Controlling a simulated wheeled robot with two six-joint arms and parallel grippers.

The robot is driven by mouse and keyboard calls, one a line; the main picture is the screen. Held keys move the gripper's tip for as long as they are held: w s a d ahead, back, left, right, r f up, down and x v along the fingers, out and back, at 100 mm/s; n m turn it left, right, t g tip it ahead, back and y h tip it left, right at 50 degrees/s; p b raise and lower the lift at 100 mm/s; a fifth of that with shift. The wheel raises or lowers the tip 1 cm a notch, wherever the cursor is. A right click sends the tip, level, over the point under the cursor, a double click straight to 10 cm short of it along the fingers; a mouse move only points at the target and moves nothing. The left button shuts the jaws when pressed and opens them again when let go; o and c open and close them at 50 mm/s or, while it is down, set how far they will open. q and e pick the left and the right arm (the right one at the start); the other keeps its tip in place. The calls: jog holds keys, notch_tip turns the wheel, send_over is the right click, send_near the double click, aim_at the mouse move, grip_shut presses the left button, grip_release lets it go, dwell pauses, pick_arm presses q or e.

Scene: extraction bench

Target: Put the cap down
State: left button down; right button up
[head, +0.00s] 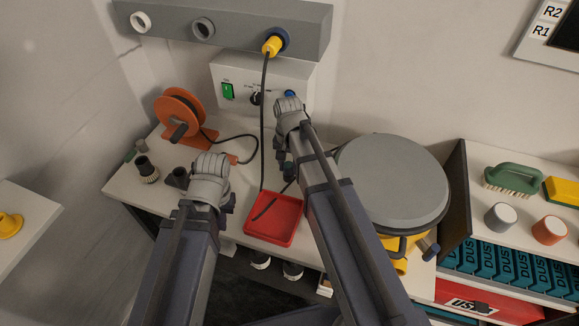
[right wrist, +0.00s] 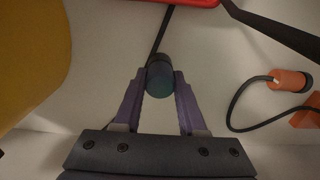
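My right gripper (head: 284,155) is over the bench, behind the red tray.
The red tray (head: 275,238) lies at the bench front with a cord in it. An orange reel (head: 180,112) stands back left; its orange connector (right wrist: 290,80) lies near the right gripper. A grey-lidded yellow drum (head: 392,180) stands close on the right. A dark cup (head: 147,168) stands at left.

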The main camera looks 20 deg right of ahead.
aim_at(289, 164)
jog(key=o, duration=0.5)
pick_arm(q)
jog(key=shift+r, duration=0.1)
pick_arm(e)
jog(key=shift+r, duration=0.1)
notch_tip(289, 164, up, 12)
jog(key=p, duration=1.2)
pick_arm(q)
notch_tip(289, 164, up, 12)
pick_arm(e)
jog(key=s+a+n, duration=0.3)
jog(key=s, duration=0.1)
jog(key=s+a+n, duration=0.4)
jog(key=s, duration=0.1)
jog(key=s+a+n+h, duration=0.1)
jog(key=s+a+n, duration=0.2)
jog(key=s, duration=0.2)
jog(key=shift+s+a+n, duration=0.2)
jog(key=shift+s+n, duration=0.05)
jog(key=shift+n, duration=0.05)
